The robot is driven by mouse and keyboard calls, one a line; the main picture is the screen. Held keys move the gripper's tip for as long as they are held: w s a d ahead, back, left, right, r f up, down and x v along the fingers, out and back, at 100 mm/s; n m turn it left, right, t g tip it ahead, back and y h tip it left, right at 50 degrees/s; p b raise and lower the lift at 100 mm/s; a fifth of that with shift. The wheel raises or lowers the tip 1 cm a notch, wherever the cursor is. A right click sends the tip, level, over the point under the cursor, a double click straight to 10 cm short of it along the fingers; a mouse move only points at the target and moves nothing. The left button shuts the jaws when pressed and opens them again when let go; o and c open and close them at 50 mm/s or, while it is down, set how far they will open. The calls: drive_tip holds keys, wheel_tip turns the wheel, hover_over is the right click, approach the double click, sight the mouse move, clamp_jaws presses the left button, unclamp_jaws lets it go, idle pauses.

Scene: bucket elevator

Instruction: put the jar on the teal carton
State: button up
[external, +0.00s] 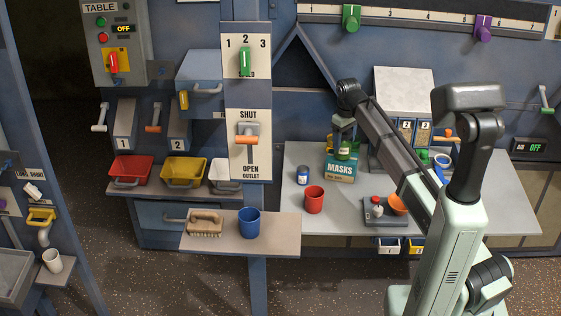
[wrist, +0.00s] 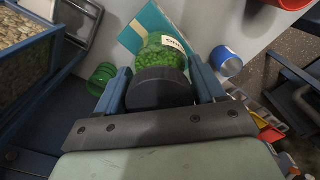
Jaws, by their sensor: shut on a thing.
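The jar (wrist: 165,52) holds green contents and has a dark lid and a pale label. My gripper (wrist: 165,90) is shut on the jar near its lid, with a finger on each side. The teal carton (external: 340,173), labelled MASKS, stands on the grey table; part of it shows beyond the jar in the wrist view (wrist: 136,35). In the external view the jar (external: 343,152) is upright at the carton's top, below my gripper (external: 343,140). I cannot tell whether the jar's base touches the carton.
A small blue can (external: 302,175) and a red cup (external: 314,200) stand left of the carton. A green round thing (wrist: 101,78) lies near the gripper's left finger.

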drive_tip(key=o, duration=1.3)
drive_tip(key=shift+f, duration=0.1)
wheel_tip(320, 180, up, 12)
drive_tip(key=shift+r, duration=0.15)
